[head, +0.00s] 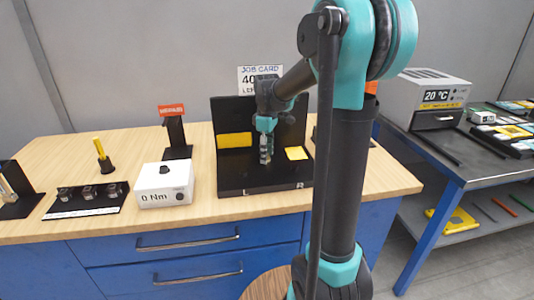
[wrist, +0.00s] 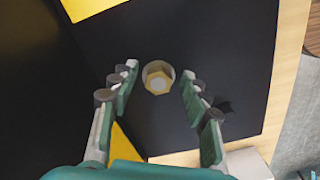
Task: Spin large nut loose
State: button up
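The large nut (wrist: 158,77) is a brass-coloured hexagon with a pale round end in its middle, ringed by a light washer, on a black panel (wrist: 220,60). My gripper (wrist: 160,84) is open, with its two fingers apart on either side of the nut in the wrist view. I cannot tell how far the fingertips are from it. In the head view my gripper (head: 266,155) hangs in front of the black fixture (head: 235,175) on the wooden bench. The nut is not visible in the head view.
Yellow plates (head: 235,140) are on the fixture. A white box reading 0 Nm (head: 164,185), a black socket rack (head: 84,200) and a yellow-handled tool (head: 101,150) stand to the left on the bench. A blue side table (head: 465,165) with a 20 °C device stands at right.

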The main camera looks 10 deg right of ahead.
jog(key=shift+r, duration=0.1)
notch_tip(320, 180, up, 12)
dwell(0.5)
notch_tip(320, 180, up, 5)
jog(key=m, duration=2.4)
jog(key=f, duration=1.7)
jog(key=shift+w+a, duration=0.15)
jog(key=shift+a, duration=0.15)
